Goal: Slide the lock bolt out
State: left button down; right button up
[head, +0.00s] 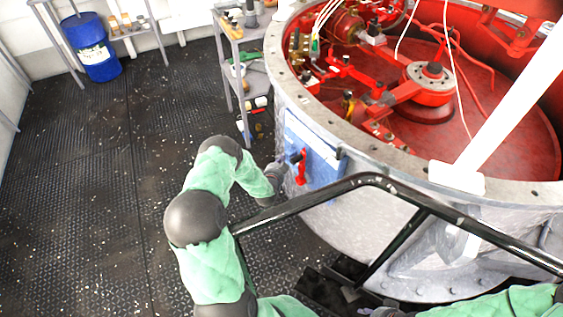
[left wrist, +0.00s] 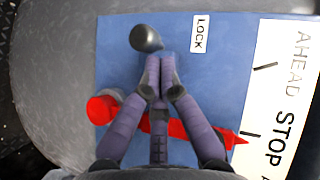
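In the left wrist view, a black rounded knob (left wrist: 146,39), which looks like the lock bolt's handle, stands on a blue panel (left wrist: 222,75) beside a white LOCK label (left wrist: 200,33). My left gripper (left wrist: 160,78) has its fingertips together just below the knob, apart from it in the picture, with nothing seen between them. A red lever (left wrist: 195,131) passes behind the fingers. In the head view, my left gripper (head: 279,176) is close to the panel (head: 325,165) and the red lever (head: 302,168). My right gripper (head: 386,312) is barely visible at the bottom edge.
The panel is on the side of a large grey round housing (head: 390,215) with red machinery inside. A black handrail (head: 310,197) crosses in front of it. A white AHEAD/STOP plate (left wrist: 282,95) is right of the lever. A grey shelf (head: 232,75) stands behind.

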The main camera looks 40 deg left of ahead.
pick_arm(q)
jog(key=w+a, duration=0.1)
jog(key=a, duration=0.6)
jog(key=shift+w, duration=0.4)
